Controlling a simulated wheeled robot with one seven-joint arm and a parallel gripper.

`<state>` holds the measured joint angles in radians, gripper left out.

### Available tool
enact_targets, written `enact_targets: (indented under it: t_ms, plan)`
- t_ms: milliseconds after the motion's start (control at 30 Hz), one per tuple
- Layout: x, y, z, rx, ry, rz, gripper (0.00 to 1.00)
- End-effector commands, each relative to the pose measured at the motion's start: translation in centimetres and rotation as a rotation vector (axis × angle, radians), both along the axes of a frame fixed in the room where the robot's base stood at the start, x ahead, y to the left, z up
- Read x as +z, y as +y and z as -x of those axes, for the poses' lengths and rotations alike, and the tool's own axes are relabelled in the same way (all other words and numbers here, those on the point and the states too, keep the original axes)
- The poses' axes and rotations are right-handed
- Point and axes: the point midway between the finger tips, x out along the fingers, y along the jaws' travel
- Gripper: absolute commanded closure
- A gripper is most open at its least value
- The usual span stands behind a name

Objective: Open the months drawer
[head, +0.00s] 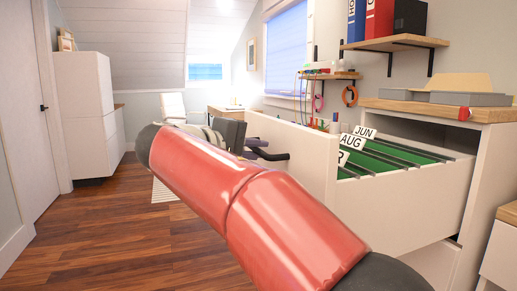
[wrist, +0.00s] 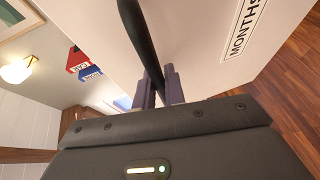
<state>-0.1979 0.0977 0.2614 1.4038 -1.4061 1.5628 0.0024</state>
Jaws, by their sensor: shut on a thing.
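The months drawer (head: 410,205) is white and stands pulled far out of its cabinet, with green hanging files and white month tabs showing inside. Its front (wrist: 205,50) fills much of the wrist view and carries a MONTHS label (wrist: 245,28). A black bar handle (wrist: 140,40) runs between my gripper's fingers (wrist: 158,86), which are shut on it. In the head view my gripper (head: 268,154) is at the outer face of the drawer front, partly hidden by my red arm.
The white cabinet (head: 490,155) has a wood top bearing grey trays (head: 470,98). Wall shelves (head: 385,43) with binders are above. A white chair (head: 172,105) and a desk stand at the back. Wood floor (head: 140,215) is clear to the left.

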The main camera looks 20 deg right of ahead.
Motion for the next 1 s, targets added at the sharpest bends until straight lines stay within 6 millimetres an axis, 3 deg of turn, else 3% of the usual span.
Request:
enact_targets:
  t_ms: [167, 200, 333, 667, 1000]
  plan:
    - [-0.1, 0.0, 0.0, 0.0, 0.002, -0.001, 1.0]
    - [-0.1, 0.0, 0.0, 0.0, 0.002, -0.001, 0.83]
    - [-0.1, 0.0, 0.0, 0.0, 0.001, 0.0, 0.67]
    - [0.1, 0.4, 0.1, 0.002, 0.0, -0.001, 0.67]
    - [1.1, 5.1, 2.5, 0.005, 0.001, -0.001, 0.67]
